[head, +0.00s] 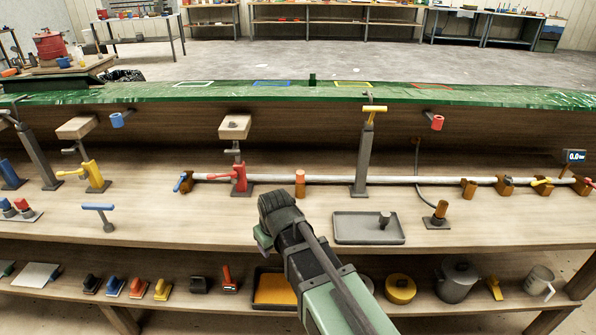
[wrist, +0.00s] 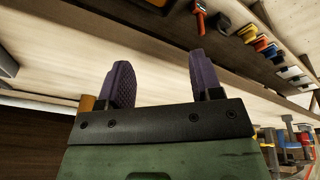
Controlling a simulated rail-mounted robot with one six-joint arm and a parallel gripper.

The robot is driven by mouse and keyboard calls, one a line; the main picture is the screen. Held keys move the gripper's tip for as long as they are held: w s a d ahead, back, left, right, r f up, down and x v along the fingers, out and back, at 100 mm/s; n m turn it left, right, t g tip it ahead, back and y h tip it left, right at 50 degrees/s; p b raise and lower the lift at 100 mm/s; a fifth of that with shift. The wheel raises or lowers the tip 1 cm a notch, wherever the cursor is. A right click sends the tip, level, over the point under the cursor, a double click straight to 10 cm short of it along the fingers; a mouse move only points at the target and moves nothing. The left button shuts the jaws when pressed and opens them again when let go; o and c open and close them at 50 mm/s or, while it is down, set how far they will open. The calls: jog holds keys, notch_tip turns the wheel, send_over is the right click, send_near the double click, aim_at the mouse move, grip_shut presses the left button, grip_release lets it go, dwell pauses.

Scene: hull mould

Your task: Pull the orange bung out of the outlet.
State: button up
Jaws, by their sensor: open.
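A short orange cylinder (head: 300,178) stands upright at the white pipe (head: 340,180) in the head view; it looks like the bung, but I cannot make out the outlet under it. My gripper (wrist: 160,72) is open and empty in the wrist view, its two dark purple fingers well apart. In the head view my arm's dark end is in front of the pipe, just below and left of the orange cylinder; the fingers are hidden there. A small orange-brown piece (wrist: 87,103) shows behind the gripper's left side in the wrist view; I cannot tell what it is.
A red-handled valve (head: 239,177) stands left of the cylinder and a grey post with a yellow handle (head: 369,140) right of it. A grey tray (head: 369,228) lies right of my arm. Orange-brown fittings (head: 468,188) sit along the pipe.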

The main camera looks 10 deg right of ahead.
aim_at(300, 180)
jog(key=w+d+y, duration=0.2)
jog(key=w, duration=0.1)
jog(key=w+d+n+y, duration=0.1)
jog(key=w, duration=0.1)
jog(key=shift+w+y+b, duration=0.15)
jog(key=shift+y+b, duration=0.15)
jog(key=shift+b, duration=0.1)
jog(key=w+d+y, duration=0.1)
jog(key=w+d+r+n+t, duration=0.1)
jog(key=w, duration=0.1)
jog(key=w+d+r+y, duration=0.1)
jog(key=shift+w+d+t+y, duration=0.25)
jog(key=shift+d+t+y, duration=0.05)
jog(key=shift+d, duration=0.05)
jog(key=w+d+r+n+t+y+b, duration=0.15)
jog(key=w+d+r+t+y, duration=0.4)
jog(key=d, duration=0.65)
jog(key=w+a+f+b, duration=0.1)
jog(key=w+a, duration=0.1)
jog(key=w+a+f+h+b, duration=0.1)
jog(key=w+a, duration=0.2)
jog(key=w+a+f+g+h+b, duration=0.1)
jog(key=w+a, duration=0.2)
jog(key=shift+a+f+n+b, duration=0.1)
jog(key=shift+f+n+b, duration=0.15)
jog(key=shift+f+b, duration=0.1)
jog(key=shift+r, duration=0.15)
jog(key=c, duration=1)
